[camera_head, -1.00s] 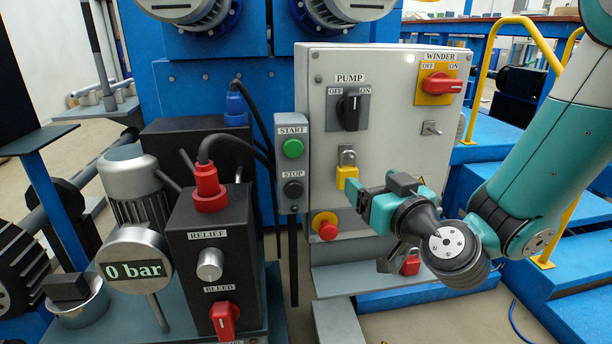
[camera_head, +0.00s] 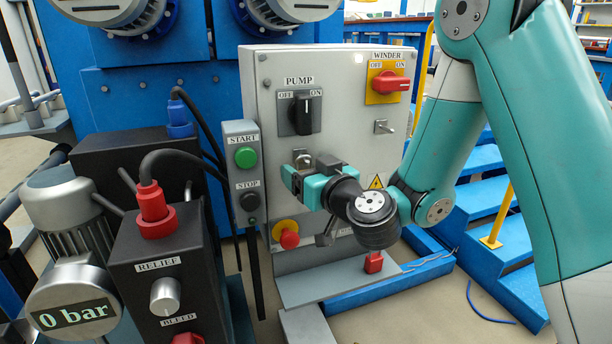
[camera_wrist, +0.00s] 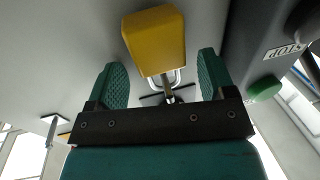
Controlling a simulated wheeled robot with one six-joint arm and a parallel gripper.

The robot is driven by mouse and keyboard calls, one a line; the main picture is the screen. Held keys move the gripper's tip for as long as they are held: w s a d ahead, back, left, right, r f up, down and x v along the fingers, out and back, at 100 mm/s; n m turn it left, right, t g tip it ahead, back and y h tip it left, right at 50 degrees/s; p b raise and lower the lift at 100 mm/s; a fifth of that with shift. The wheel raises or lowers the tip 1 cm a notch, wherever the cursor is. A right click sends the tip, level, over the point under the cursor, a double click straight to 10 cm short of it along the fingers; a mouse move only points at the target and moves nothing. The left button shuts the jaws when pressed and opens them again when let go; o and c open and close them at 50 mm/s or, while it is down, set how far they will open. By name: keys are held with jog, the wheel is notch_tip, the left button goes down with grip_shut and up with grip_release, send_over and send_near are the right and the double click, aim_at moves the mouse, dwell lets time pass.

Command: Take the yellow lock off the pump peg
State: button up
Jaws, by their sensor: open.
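The yellow lock (camera_wrist: 155,38) hangs on the pump peg on the grey panel, below the PUMP switch (camera_head: 303,113). In the head view my gripper hides its body, and only its metal shackle (camera_head: 303,160) shows above the jaws. My gripper (camera_head: 294,180) is open in front of the lock. In the wrist view the two green fingers of my gripper (camera_wrist: 163,74) stand apart on either side of the shackle, with the yellow body just beyond their tips. I see a gap on both sides, so neither finger appears to touch the lock.
The START/STOP box (camera_head: 242,174) is close to the left of my gripper. A red emergency knob (camera_head: 288,238) sits below it. A red lock (camera_head: 374,262) rests on the grey ledge under the panel. The red WINDER switch (camera_head: 391,82) is at upper right.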

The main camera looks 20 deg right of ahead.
jog(key=shift+a, duration=0.15)
jog(key=c, duration=1)
jog(key=shift+r+p, duration=0.75)
jog(key=shift+r, duration=0.05)
jog(key=shift+c, duration=0.2)
jog(key=shift+s, duration=0.1)
